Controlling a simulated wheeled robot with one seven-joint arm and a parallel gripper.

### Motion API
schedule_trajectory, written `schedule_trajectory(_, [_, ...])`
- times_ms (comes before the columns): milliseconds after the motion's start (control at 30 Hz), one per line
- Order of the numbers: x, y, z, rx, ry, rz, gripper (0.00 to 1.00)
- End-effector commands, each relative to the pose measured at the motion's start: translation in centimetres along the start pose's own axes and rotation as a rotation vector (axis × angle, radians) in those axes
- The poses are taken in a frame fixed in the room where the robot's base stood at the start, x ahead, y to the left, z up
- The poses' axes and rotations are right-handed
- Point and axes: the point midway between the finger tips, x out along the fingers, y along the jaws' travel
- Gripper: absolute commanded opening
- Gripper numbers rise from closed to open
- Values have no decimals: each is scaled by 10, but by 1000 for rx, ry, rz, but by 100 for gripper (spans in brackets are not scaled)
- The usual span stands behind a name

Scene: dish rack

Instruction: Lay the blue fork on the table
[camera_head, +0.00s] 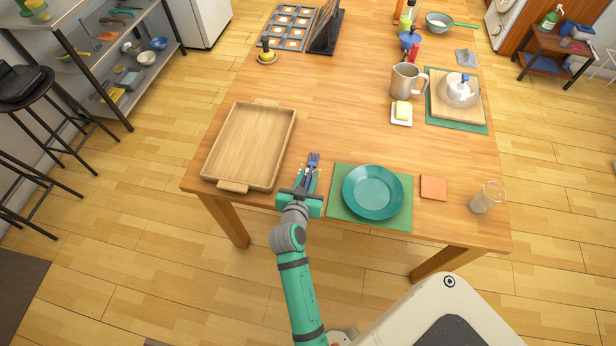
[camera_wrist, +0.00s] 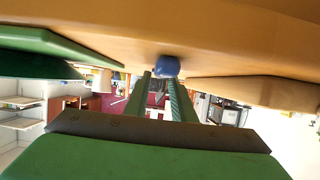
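The blue fork (camera_head: 313,160) is at the near edge of the wooden table, between the tray and the green placemat, with its tines pointing away from me. My gripper (camera_head: 309,178) is low over the table edge at the fork's near end. In the wrist view a rounded blue end of the fork (camera_wrist: 166,66) shows at the tips of my gripper's fingers (camera_wrist: 161,82), which stand close together and look shut on it. The table (camera_wrist: 230,30) fills the top of that view, very near the fork. I cannot tell whether the fork touches the table.
A wooden tray (camera_head: 213,164) lies to the left. A teal plate (camera_head: 373,192) on a green placemat (camera_head: 335,210) is close to the right. Beyond it are an orange coaster (camera_head: 433,188) and a glass (camera_head: 487,197). The table's middle is clear.

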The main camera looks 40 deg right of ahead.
Motion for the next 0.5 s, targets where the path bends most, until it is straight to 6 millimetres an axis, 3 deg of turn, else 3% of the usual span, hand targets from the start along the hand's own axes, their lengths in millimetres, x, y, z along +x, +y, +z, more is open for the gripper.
schedule_trajectory(300, [0,0,0,0,0,0,23])
schedule_trajectory(400, [0,0,0,0,0,0,44])
schedule_trajectory(500, [0,0,0,0,0,0,45])
